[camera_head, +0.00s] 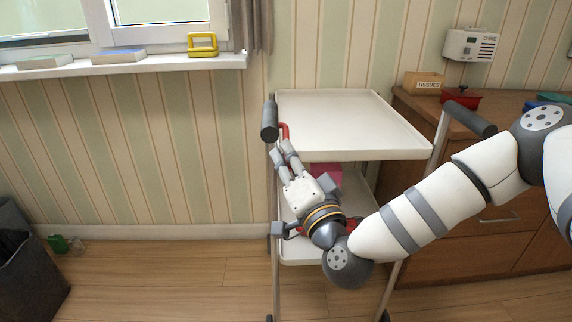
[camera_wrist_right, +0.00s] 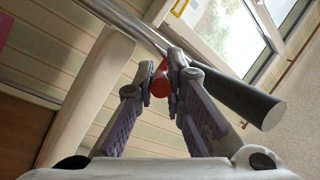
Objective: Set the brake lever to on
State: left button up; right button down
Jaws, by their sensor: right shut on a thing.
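The white trolley (camera_head: 345,112) stands against the striped wall, with a dark grip on each of its two handles. The red brake lever (camera_head: 285,131) is by the left handle grip (camera_head: 269,120). My right gripper (camera_head: 284,148) reaches up to it from below and is shut on it. In the right wrist view the red lever (camera_wrist_right: 162,86) shows between the fingertips (camera_wrist_right: 161,78), just beside the handle tube. The fingers hide part of the lever, and its exact setting cannot be told. My left gripper is not in view.
A wooden cabinet (camera_head: 500,220) stands right of the trolley, with a tissue box (camera_head: 424,83) on top. My right arm crosses in front of it. A pink object (camera_head: 327,180) is on a lower shelf. A dark bin (camera_head: 30,265) stands left; the floor between is mostly clear.

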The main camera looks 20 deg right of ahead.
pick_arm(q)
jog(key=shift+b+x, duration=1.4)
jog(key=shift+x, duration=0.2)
pick_arm(e)
jog(key=shift+w+d+f+n+t+y, duration=0.15)
jog(key=shift+w+f+n+t, duration=0.1)
jog(key=shift+f+t, duration=0.2)
jog(key=shift+w+f+n+t+y, duration=0.15)
jog(key=shift+f+n+t, duration=0.15)
jog(key=shift+t, duration=0.25)
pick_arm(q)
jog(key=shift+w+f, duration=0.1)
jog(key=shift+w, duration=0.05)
pick_arm(e)
jog(key=c, duration=1.9)
grip_release()
jog(key=v, duration=1.2)
jog(key=shift+r, duration=0.1)
